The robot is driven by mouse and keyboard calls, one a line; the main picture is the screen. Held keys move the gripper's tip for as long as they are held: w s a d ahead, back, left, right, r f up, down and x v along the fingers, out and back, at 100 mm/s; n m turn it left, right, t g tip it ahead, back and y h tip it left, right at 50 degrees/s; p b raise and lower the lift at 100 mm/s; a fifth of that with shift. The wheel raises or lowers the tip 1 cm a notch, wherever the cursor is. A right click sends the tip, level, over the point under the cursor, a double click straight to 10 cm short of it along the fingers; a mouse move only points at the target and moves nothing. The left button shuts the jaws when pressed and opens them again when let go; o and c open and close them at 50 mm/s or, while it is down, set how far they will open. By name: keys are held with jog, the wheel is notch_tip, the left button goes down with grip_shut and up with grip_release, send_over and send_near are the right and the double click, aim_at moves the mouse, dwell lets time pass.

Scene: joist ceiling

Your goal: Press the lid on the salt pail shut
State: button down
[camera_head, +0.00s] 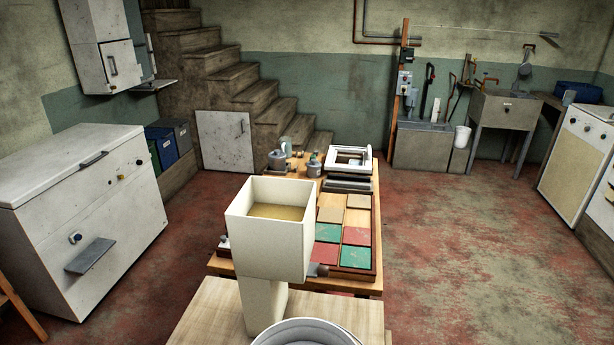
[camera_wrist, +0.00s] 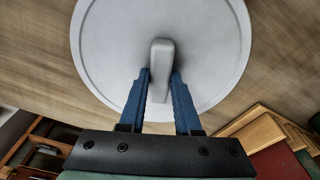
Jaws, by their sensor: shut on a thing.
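A round pale grey lid (camera_wrist: 110,45) fills the upper middle of the wrist view, with a raised bar handle (camera_wrist: 161,60) at its centre. My gripper (camera_wrist: 160,82) has its blue fingers on either side of the handle's near end and is shut on it. Wood shows around the lid. No pail wall shows in the wrist view, so I cannot tell how the lid sits. In the head view a round grey rim (camera_head: 305,322), perhaps the pail's, is cut off by the bottom edge. My gripper is not visible there.
A tall cream open-topped box form (camera_head: 268,250) rises just behind the round rim, above the pale wooden surface (camera_head: 205,315). Beyond it, a table holds coloured tiles (camera_head: 355,237), a white frame (camera_head: 348,158) and grey containers (camera_head: 277,160). Red floor is clear at right.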

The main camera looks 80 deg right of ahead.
jog(key=shift+r, duration=0.15)
jog(key=shift+r+p, duration=2)
jog(key=shift+p, duration=0.35)
notch_tip(320, 180, up, 5)
jog(key=p, duration=0.5)
